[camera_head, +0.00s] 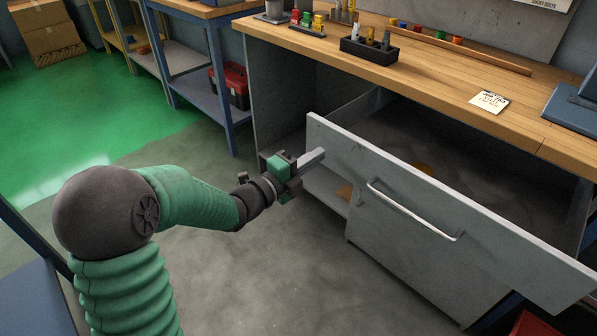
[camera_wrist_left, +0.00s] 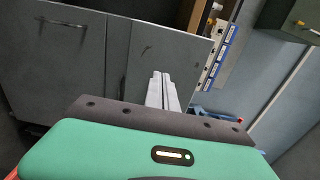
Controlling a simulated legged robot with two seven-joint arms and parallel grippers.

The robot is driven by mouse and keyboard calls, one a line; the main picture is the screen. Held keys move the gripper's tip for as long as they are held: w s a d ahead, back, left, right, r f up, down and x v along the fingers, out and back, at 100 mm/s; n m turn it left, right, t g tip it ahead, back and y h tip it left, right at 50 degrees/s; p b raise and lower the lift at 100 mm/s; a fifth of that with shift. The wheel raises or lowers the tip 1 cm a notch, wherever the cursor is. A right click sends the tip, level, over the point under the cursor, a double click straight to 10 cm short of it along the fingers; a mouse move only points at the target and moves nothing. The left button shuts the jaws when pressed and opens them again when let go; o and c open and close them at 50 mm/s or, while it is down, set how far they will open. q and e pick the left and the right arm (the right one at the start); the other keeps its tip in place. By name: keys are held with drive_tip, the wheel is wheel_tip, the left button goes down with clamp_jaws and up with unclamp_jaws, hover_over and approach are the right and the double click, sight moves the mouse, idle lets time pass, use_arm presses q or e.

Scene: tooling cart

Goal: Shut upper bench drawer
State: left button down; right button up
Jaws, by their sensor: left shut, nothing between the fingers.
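The upper bench drawer (camera_head: 335,152) is pulled well out from under the wooden bench top in the head view. Its grey front panel carries a bar handle (camera_head: 413,211). My left gripper (camera_head: 316,155) is shut and empty at the left end of the drawer front; I cannot tell whether its tips touch the panel. In the left wrist view the shut fingers (camera_wrist_left: 163,88) point toward grey panels, with a handle (camera_wrist_left: 62,22) at upper left. My right gripper does not show.
The bench top (camera_head: 440,75) holds a dark tool block (camera_head: 369,49), a note (camera_head: 489,101) and a blue case (camera_head: 575,105). A blue-legged side table (camera_head: 213,85) with a red toolbox (camera_head: 232,84) stands behind my arm. The floor left of the drawer is clear.

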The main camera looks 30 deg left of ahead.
use_arm(q)
drive_tip(key=shift+w+d, duration=0.2)
drive_tip(key=shift+w, duration=0.35)
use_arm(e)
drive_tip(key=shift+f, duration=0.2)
use_arm(q)
drive_tip(key=shift+w, duration=0.1)
